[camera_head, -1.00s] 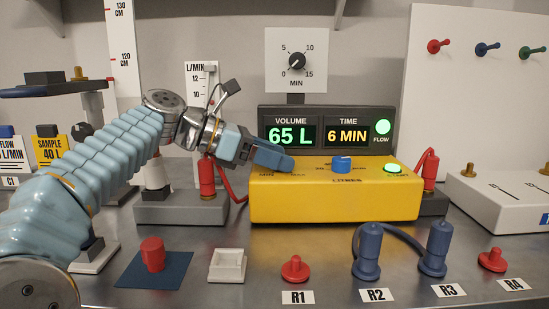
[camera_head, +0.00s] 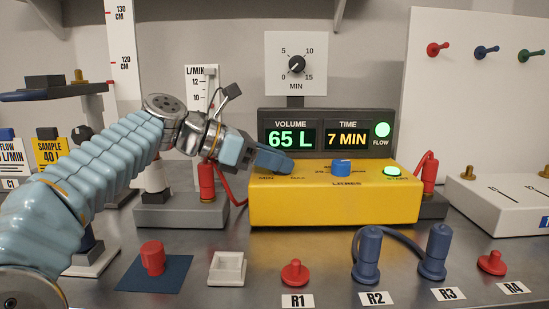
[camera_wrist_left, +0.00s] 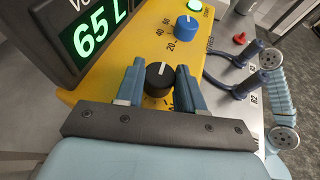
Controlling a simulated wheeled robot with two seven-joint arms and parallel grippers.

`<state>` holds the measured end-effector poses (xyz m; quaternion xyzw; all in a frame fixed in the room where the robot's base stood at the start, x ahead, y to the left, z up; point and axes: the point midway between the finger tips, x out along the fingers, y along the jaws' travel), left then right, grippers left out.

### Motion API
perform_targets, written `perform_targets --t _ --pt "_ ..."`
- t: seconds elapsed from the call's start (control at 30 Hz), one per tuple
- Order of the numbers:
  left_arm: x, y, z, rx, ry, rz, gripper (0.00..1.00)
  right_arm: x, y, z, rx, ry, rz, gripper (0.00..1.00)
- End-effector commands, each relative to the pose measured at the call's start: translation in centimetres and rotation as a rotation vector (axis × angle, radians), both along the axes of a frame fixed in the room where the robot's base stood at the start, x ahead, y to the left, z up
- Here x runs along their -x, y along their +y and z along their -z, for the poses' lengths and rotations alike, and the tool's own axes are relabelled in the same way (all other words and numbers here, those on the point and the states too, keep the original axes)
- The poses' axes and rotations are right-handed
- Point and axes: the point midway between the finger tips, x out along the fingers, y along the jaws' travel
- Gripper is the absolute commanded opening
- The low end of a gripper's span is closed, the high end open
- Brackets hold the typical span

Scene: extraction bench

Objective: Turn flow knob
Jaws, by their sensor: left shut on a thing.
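The yellow control box (camera_head: 330,207) stands mid-bench. My left gripper (camera_head: 273,160) reaches it from the left, at the box's left end near the MIN and MAX labels. In the left wrist view, my left gripper (camera_wrist_left: 161,86) has one finger on each side of a black knob (camera_wrist_left: 159,76) with a white pointer line, and is shut on it. The gripper hides this knob in the head view. A blue knob (camera_head: 341,167) sits further right on the box and also shows in the wrist view (camera_wrist_left: 187,27). My right gripper is not in view.
A green START button (camera_head: 393,171) is lit. In front lie a red plug (camera_head: 294,273) and blue connectors (camera_head: 369,252). A red hose (camera_head: 428,168) is at the right.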

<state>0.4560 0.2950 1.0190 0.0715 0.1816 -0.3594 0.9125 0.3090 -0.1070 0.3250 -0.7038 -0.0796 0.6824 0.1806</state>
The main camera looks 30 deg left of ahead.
Motion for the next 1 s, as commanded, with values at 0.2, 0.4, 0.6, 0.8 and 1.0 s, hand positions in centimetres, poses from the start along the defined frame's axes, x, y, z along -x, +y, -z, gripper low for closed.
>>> perform_targets --t 0.2,0.4,0.6,0.8,1.0 --pt "0.3 -0.2 -0.3 -0.002 -0.001 -0.136 0.07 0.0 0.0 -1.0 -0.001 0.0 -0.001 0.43" --pt "0.4 -0.4 -0.4 -0.003 0.0 -0.318 0.07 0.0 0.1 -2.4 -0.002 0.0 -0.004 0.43" --pt "0.4 -0.6 -0.2 -0.005 -0.001 -0.511 0.07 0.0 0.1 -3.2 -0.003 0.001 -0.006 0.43" --pt "0.4 -0.7 0.0 -0.006 -0.002 -0.698 0.07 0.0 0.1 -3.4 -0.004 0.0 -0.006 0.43" --pt "0.4 -1.0 0.1 -0.007 -0.001 -0.851 0.07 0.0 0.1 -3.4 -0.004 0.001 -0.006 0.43"
